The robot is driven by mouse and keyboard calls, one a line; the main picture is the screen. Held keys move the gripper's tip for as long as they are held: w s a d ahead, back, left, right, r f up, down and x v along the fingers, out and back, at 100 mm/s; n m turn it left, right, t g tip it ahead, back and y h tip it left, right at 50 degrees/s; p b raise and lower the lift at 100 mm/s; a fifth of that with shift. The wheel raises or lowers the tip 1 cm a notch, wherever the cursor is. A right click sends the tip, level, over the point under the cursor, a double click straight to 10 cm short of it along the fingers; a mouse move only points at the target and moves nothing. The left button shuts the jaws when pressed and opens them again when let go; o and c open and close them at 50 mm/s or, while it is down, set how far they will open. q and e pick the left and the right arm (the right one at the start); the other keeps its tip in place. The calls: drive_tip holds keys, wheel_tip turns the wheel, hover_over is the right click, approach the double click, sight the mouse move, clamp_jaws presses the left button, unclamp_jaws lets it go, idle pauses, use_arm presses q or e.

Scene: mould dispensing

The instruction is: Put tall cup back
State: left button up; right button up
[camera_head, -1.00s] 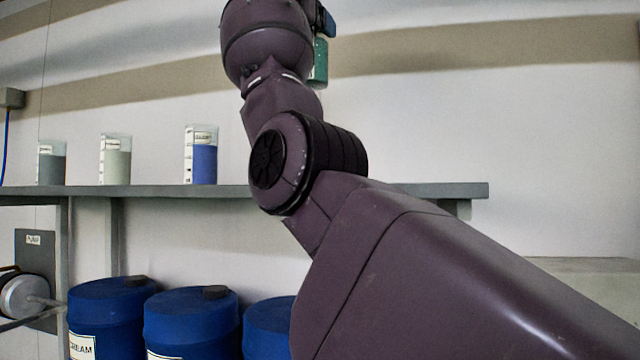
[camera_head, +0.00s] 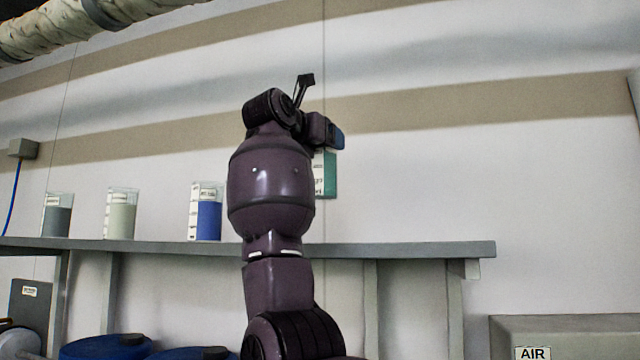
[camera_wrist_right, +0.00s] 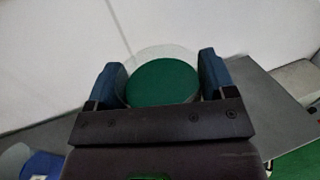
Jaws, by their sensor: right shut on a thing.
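The tall cup (camera_head: 329,175) is clear with green contents. In the head view it shows partly behind my right arm, its bottom above the top of the grey shelf. In the right wrist view the clear cup (camera_wrist_right: 160,82) is seen from above, its green contents between the two blue fingers. My right gripper (camera_wrist_right: 162,84) is shut on it. My left gripper is in neither view.
The grey shelf (camera_head: 420,249) carries a blue-filled cup (camera_head: 207,215), a cream-filled cup (camera_head: 121,217) and a grey-filled cup (camera_head: 57,219) at the left. The shelf's right part looks clear. Blue drums (camera_head: 105,348) stand below. A box marked AIR (camera_head: 580,330) is at lower right.

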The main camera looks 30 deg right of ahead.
sight(318, 181)
wheel_tip(318, 181, down, 8)
drive_tip(key=shift+f, duration=0.1)
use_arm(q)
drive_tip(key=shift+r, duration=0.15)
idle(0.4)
use_arm(e)
drive_tip(key=shift+f, duration=0.1)
drive_tip(key=o, duration=1.6)
drive_tip(key=shift+o, duration=0.2)
drive_tip(key=shift+s+a, duration=0.15)
drive_tip(key=shift+a, duration=0.15)
use_arm(q)
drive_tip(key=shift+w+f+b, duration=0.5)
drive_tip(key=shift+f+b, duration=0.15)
drive_tip(key=shift+b, duration=0.6)
use_arm(e)
drive_tip(key=v, duration=1.1)
drive_tip(key=shift+a, duration=0.2)
drive_tip(key=shift+s, duration=0.1)
